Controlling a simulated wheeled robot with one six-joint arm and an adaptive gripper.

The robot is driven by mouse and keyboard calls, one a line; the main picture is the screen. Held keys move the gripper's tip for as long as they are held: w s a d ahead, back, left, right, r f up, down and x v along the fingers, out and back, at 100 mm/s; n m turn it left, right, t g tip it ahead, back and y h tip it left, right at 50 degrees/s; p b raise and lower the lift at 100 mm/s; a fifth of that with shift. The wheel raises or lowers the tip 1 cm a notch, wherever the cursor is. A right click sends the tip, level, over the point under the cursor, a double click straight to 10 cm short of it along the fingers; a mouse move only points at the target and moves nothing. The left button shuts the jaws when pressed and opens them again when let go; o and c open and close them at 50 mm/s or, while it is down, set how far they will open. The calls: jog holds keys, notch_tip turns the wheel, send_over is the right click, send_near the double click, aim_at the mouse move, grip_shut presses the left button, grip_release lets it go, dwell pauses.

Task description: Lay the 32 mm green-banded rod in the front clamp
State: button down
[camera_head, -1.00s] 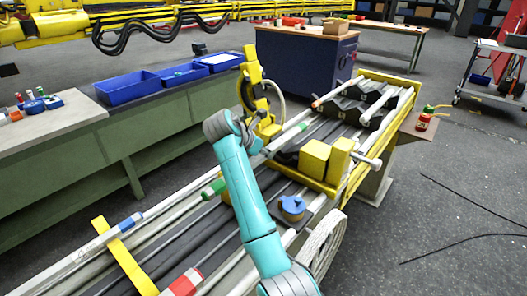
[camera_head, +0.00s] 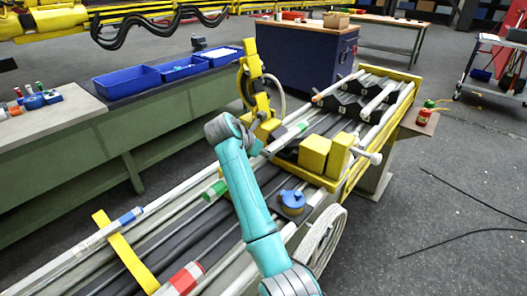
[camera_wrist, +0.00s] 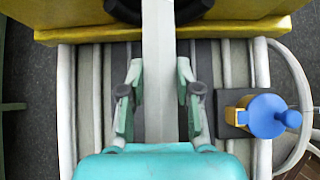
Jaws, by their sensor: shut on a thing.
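My gripper (camera_wrist: 158,88) is shut on a pale rod (camera_wrist: 158,50), with a finger on each side of it. In the wrist view the rod runs straight up the picture, over a yellow crosspiece (camera_wrist: 240,30) and between two sides of a black curved piece (camera_wrist: 125,8). In the head view my gripper is largely hidden behind my teal arm. A green band (camera_head: 214,190) shows on the rod left of the arm. I cannot tell for sure which part is the front clamp, or whether the rod touches the black piece.
Other rods lie alongside, one with a blue band (camera_head: 130,216) and one with a red band (camera_head: 187,277). A blue-handled part (camera_head: 292,201) sits right of the rod. Two yellow blocks (camera_head: 315,154) stand by the yellow rack end. Blue bins (camera_head: 127,84) stand on the left bench.

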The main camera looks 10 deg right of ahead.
dwell(0.3)
jog(key=c, duration=0.7)
grip_release()
jog(key=shift+f, duration=0.1)
jog(key=shift+f, duration=0.1)
